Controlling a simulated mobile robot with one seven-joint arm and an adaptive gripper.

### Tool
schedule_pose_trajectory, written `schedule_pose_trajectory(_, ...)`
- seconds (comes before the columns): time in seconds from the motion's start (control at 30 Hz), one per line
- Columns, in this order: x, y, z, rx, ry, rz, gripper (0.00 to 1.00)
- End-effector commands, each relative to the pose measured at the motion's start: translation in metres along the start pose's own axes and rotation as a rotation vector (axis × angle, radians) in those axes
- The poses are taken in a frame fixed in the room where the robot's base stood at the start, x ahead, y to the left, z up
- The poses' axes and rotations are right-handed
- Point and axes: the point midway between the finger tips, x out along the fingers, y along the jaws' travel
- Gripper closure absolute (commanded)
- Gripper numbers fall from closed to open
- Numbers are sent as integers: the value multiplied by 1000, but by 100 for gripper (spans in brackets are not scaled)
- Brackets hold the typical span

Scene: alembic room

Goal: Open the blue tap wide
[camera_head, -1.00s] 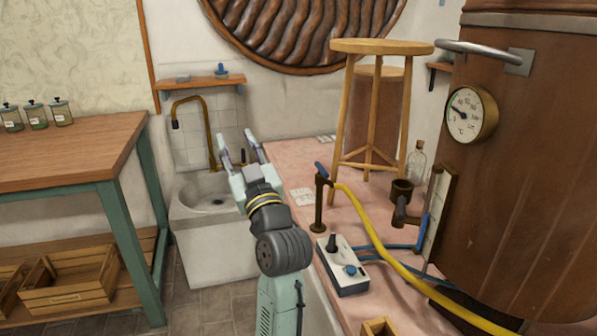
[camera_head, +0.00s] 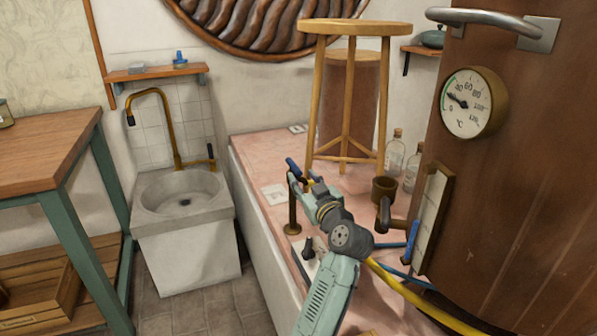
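The blue tap is a blue lever (camera_head: 292,166) on top of a brown upright pipe (camera_head: 293,216) standing on the pink tiled bench. The lever is tilted, its upper end toward the left. My gripper (camera_head: 302,182) is at the tap head, just below and right of the lever. Its fingers overlap the tap in this view, so I cannot tell whether they touch it or how far apart they are. The yellow hose (camera_head: 412,297) is partly hidden behind my arm.
The pink bench (camera_head: 250,150) bears a wooden stool (camera_head: 318,95), glass bottles (camera_head: 394,155) and a brown cup-topped fitting (camera_head: 384,190). A brown vat with a dial gauge (camera_head: 472,102) stands right. A stone sink (camera_head: 180,195) is left, with floor in front.

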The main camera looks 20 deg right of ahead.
Motion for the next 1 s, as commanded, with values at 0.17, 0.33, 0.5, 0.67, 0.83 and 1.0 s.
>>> schedule_pose_trajectory(0.17, 26, 0, -2, 1, 1, -1, 64)
schedule_pose_trajectory(0.33, 36, -1, -1, -1, 1, 0, 64)
schedule_pose_trajectory(0.5, 37, -1, 0, -1, 1, 0, 64)
schedule_pose_trajectory(0.67, 37, -1, 0, -1, 0, 0, 68)
schedule_pose_trajectory(0.83, 37, -1, 0, -1, 0, 0, 80)
schedule_pose_trajectory(1.0, 37, -1, 0, -1, 0, 0, 91)
